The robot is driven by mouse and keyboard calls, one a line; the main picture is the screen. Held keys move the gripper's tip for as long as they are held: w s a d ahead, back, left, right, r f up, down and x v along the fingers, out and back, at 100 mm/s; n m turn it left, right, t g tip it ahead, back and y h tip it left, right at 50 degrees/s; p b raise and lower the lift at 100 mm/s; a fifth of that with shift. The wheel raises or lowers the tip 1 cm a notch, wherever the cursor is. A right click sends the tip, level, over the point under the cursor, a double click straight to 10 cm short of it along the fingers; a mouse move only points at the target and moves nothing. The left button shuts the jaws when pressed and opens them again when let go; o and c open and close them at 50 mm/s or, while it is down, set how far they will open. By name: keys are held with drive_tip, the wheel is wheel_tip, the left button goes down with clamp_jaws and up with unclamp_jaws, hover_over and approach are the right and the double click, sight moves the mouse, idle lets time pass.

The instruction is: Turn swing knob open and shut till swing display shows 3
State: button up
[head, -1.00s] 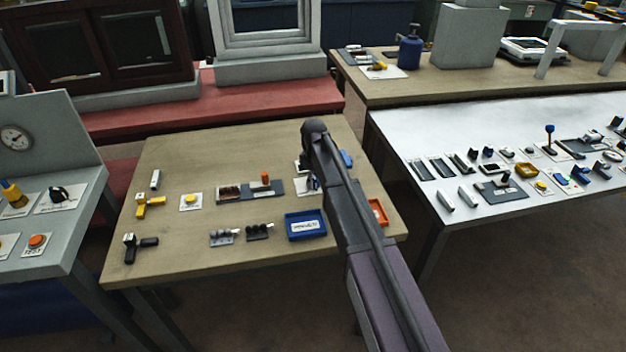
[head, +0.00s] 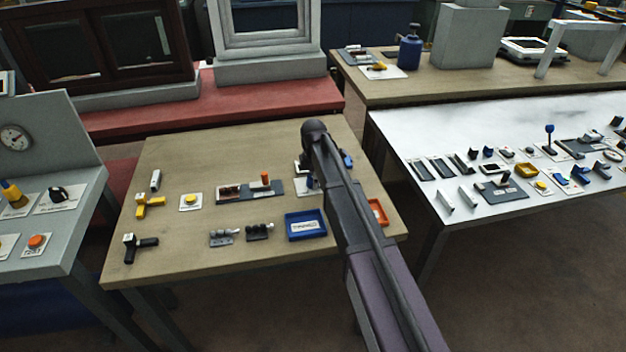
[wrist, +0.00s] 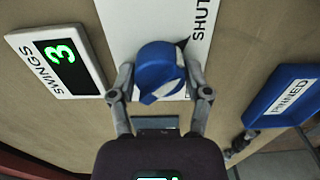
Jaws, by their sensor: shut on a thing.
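The swing display (wrist: 60,60) is a white box marked SWINGS, at the upper left of the wrist view. Its green digit reads 3. The swing knob (wrist: 158,62) is blue and round with a ridge across it, on a white plate (wrist: 118,22). The word SHUT is on the plate, at the right of the knob. My gripper (wrist: 157,76) is shut on the knob, with one finger on each side. In the head view my arm hides the gripper and most of this area.
A blue tray marked PINNED (wrist: 268,112) lies right of the knob in the wrist view. In the head view the wooden table (head: 180,262) holds several small parts, a blue tray (head: 305,239) and an orange tray (head: 378,211) beside my arm.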

drive_tip(key=shift+s, duration=0.15)
drive_tip(key=o, duration=1.2)
drive_tip(key=shift+m, duration=0.4)
